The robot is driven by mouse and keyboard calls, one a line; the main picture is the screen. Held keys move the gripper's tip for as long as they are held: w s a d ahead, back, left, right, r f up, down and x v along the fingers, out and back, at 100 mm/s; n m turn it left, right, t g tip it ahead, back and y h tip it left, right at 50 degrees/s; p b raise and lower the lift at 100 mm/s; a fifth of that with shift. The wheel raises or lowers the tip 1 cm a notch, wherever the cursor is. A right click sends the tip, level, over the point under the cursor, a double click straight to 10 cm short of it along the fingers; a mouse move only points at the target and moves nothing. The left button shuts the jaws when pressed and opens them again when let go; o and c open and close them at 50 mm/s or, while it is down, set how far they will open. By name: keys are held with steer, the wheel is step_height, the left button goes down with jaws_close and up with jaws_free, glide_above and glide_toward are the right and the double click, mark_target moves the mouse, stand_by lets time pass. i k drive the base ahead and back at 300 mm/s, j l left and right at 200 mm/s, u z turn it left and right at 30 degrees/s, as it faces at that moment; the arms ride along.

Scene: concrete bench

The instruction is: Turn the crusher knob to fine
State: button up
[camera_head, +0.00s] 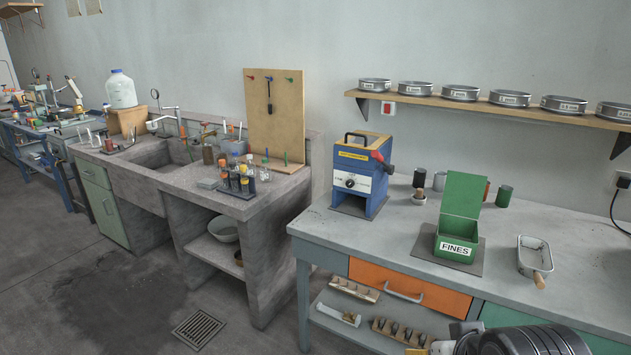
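The crusher (361,168) is a blue and white box with a black top handle and a red part on its right side. It stands on a dark mat at the left end of the grey bench. Its knob (350,183) is a small dark dial on the white front panel; its markings and setting are too small to read. My gripper (428,349) is only partly in view at the bottom edge, right of centre, in front of the bench and well away from the knob. Its fingers are cut off or unclear, so I cannot tell its opening.
A green open-lidded box labelled FINES (457,250) stands right of the crusher on a dark mat. A metal scoop (534,257) lies further right. A shelf (480,103) with several sieves hangs above. Bare bench lies between crusher and box.

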mark_target(350, 183)
steer(key=i+l+u, duration=0.15)
steer(key=i+u, duration=0.2)
steer(key=i+l+u, duration=0.2)
steer(key=u, duration=0.15)
steer(key=i, duration=0.1)
